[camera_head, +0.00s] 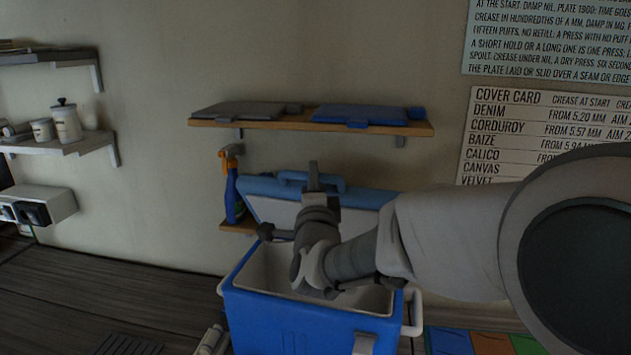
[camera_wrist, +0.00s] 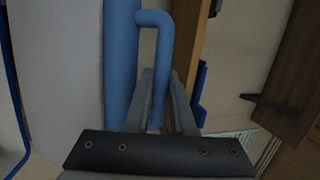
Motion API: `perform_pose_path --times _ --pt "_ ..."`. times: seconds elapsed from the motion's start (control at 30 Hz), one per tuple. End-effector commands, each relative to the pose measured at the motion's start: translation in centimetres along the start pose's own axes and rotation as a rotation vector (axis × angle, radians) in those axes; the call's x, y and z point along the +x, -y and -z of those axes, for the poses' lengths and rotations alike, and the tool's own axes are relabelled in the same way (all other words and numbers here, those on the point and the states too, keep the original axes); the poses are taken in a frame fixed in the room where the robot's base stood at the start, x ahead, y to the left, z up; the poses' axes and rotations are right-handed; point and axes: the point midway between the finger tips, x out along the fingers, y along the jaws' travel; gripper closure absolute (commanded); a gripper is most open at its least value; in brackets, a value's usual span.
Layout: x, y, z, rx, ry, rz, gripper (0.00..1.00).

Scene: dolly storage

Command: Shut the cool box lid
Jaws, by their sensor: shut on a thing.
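The blue cool box (camera_head: 290,325) stands open in the head view, its pale inside partly hidden by my arm. Its blue lid (camera_head: 258,187) is raised and leans back toward the wall. My gripper (camera_head: 313,172) is at the handle on the lid's top edge. In the wrist view, the lid (camera_wrist: 120,60) shows its blue edge and pale inner face on the left. The lid's blue bar handle (camera_wrist: 155,20) runs down between the fingers of my gripper (camera_wrist: 158,85), which is shut on it.
A wooden shelf (camera_head: 260,124) with grey and blue flat items is on the wall behind the lid. Coloured panels (camera_head: 490,343) lie right of the box.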

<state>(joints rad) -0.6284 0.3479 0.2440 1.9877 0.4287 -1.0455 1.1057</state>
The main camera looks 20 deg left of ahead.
Motion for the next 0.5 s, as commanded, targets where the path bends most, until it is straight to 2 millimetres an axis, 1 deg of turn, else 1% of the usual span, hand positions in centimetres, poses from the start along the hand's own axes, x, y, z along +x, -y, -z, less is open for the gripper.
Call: perform_pose_path --times 0.03,0.5 --pt "-0.5 -0.7 -0.2 -0.001 0.001 0.002 1.0" --pt "-3.2 -1.7 -1.0 -0.015 0.0 0.044 1.0"
